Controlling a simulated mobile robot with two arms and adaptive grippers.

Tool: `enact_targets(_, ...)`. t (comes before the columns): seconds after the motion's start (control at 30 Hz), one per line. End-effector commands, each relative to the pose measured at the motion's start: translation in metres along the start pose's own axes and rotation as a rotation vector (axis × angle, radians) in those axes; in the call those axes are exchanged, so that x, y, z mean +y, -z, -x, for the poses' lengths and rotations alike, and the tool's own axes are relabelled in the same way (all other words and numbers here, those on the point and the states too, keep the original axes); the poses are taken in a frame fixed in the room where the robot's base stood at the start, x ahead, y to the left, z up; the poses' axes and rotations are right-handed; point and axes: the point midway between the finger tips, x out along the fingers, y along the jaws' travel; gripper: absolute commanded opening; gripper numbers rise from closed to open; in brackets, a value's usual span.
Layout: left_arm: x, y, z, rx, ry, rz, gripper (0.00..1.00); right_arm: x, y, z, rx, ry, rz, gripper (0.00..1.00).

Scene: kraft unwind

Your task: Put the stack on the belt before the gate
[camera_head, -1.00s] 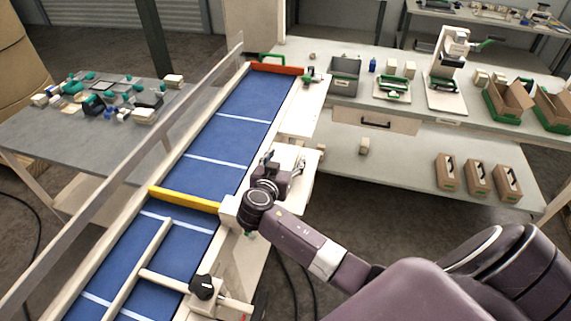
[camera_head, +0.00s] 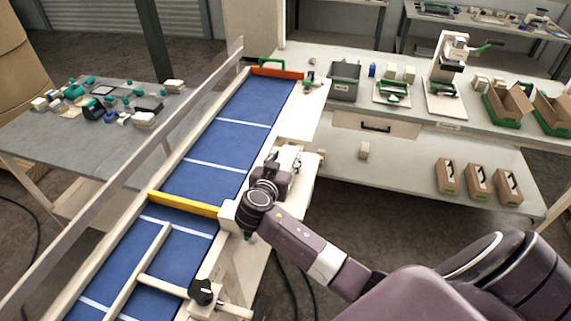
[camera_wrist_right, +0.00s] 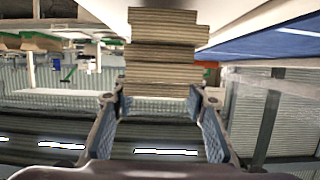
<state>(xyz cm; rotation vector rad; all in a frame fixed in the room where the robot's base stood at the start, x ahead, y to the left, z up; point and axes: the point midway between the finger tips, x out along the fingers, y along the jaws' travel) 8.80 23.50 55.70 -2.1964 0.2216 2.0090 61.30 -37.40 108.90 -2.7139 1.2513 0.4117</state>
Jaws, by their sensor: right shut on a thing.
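A stack of flat tan-brown sheets (camera_wrist_right: 163,55) stands between the fingertips of my right gripper (camera_wrist_right: 158,95) in the right wrist view. The gripper is shut on its lower part, and its layers are slightly uneven. In the head view, my right gripper (camera_head: 284,162) is just right of the blue belt (camera_head: 215,146), and the stack cannot be made out there. A yellow bar (camera_head: 184,204) crosses the belt near its middle, and an orange-red bar (camera_head: 277,73) crosses its far end. I cannot tell which bar is the gate. My left gripper is out of view.
A clear guard (camera_head: 150,158) runs along the belt's left side. A black knob (camera_head: 203,291) stands at the near right edge. A grey table (camera_head: 60,143) with small parts is on the left; a workbench (camera_head: 420,118) is at the back right. The belt between the bars looks bare.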

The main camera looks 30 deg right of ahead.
Motion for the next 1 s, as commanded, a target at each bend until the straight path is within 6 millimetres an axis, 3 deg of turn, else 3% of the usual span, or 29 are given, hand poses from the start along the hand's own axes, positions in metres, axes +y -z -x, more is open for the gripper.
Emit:
enact_targets(0.17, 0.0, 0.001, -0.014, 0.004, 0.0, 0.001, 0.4, -0.001, 0.033, 0.01, 0.005, 0.003, -0.012, 0.08)
enact_targets(0.4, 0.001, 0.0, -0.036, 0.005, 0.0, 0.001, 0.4, -0.001, 0.102, 0.032, 0.005, 0.005, -0.014, 0.08)
enact_targets(0.6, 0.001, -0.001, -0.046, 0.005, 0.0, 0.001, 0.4, 0.0, 0.148, 0.046, 0.003, 0.003, -0.01, 0.08)
enact_targets(0.8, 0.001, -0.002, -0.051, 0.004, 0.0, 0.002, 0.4, 0.0, 0.172, 0.053, 0.002, 0.001, -0.004, 0.08)
enact_targets(1.0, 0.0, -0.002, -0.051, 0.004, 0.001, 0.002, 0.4, 0.0, 0.178, 0.055, 0.001, 0.001, 0.0, 0.08)
